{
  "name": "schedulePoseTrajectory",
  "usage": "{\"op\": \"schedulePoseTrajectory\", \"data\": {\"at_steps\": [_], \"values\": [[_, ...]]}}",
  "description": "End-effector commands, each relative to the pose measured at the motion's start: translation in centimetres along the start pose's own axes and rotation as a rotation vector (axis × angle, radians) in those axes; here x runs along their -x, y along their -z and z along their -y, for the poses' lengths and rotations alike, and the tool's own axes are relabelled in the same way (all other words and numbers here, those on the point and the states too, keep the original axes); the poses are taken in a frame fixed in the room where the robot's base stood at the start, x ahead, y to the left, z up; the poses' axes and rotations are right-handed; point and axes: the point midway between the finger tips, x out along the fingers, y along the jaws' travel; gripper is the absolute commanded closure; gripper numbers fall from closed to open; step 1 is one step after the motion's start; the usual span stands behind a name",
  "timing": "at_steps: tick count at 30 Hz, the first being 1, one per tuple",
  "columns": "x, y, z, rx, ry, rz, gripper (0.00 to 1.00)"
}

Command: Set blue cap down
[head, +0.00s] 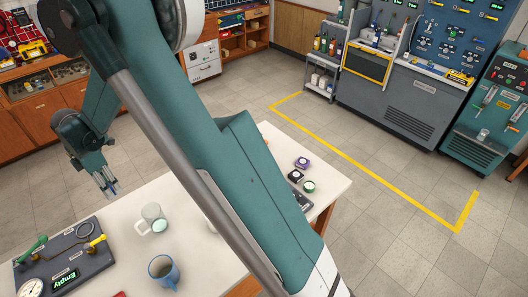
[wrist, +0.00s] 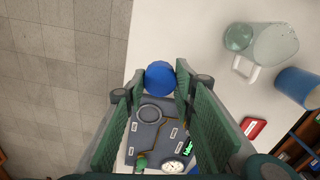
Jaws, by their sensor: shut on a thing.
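The blue cap (wrist: 160,77) is a round blue piece held between the fingertips of my gripper (wrist: 160,80) in the wrist view. In the head view my gripper (head: 108,186) hangs over the far left edge of the white table (head: 190,190), its fingers pointing down. The cap cannot be made out clearly there. In the wrist view the cap appears near the table edge, with the dark regulator board (wrist: 155,125) beyond it. The gap between cap and table cannot be judged.
The board (head: 85,258) carries a gauge, a green lever, a yellow handle and an "Empty" display. A pale mug (head: 152,212) and a blue mug (head: 163,271) stand right of it. A red item (wrist: 253,128) lies nearby. Small dark-sided round pieces (head: 302,163) sit far right.

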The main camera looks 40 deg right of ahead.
Motion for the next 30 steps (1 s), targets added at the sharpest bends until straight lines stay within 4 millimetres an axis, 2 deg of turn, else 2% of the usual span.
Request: {"op": "schedulePoseTrajectory", "data": {"at_steps": [5, 11, 17, 30], "values": [[2.8, 0.0, 0.0, 0.0, 0.0, 0.0, 0.8], [2.7, -3.9, -0.1, -0.068, 0.0, 0.0, 0.8], [2.7, -8.8, 0.0, -0.156, 0.0, 0.0, 0.8], [2.6, -21.0, 1.6, -0.38, 0.0, 0.0, 0.8]]}}
